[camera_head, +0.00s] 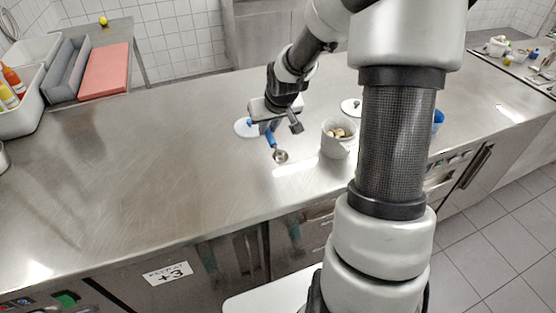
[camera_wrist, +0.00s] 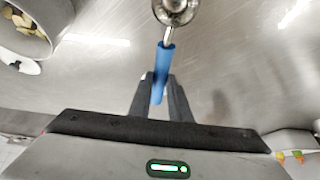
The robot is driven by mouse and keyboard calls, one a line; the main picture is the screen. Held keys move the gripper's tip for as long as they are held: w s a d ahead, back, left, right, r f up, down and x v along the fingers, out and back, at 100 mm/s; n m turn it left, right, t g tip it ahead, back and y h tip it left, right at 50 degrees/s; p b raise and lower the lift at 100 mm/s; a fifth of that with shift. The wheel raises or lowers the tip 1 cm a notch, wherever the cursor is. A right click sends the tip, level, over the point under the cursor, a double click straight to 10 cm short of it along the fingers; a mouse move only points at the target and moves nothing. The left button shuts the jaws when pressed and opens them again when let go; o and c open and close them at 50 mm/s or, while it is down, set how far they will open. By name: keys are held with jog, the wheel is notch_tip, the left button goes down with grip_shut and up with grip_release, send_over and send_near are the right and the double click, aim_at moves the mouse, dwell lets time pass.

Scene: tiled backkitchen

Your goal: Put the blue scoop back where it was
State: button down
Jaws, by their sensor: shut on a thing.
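The blue scoop has a blue handle (camera_wrist: 163,70) and a round metal bowl (camera_head: 280,156). My gripper (camera_wrist: 160,92) is shut on the blue handle, with the metal bowl pointing away from the fingers. In the head view my gripper (camera_head: 268,128) holds the scoop over the steel counter, left of a pale round tub (camera_head: 335,147) with light brown pieces in it. Whether the bowl touches the counter I cannot tell. The tub also shows at the upper left of the wrist view (camera_wrist: 28,40).
A blue item (camera_head: 438,118) is partly hidden by my arm. A red board (camera_head: 105,72) and grey bin (camera_head: 68,72) are at far left. The counter's left middle is clear.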

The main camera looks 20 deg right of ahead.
aim_at(276, 144)
jog(key=shift+g, duration=0.7)
jog(key=f, duration=0.1)
jog(key=s+d+f, duration=0.1)
jog(key=f, duration=0.1)
jog(key=s+f, duration=0.1)
jog(key=f, duration=0.1)
jog(key=shift+s+d+f, duration=0.1)
jog(key=shift+d+f, duration=0.1)
jog(key=shift+d, duration=0.05)
notch_tip(276, 144, down, 4)
jog(key=shift+f+b, duration=0.1)
jog(key=shift+b, duration=0.35)
jog(key=c, duration=2.1)
grip_release()
jog(key=shift+f, duration=0.1)
jog(key=o, duration=0.5)
jog(key=shift+c, duration=0.2)
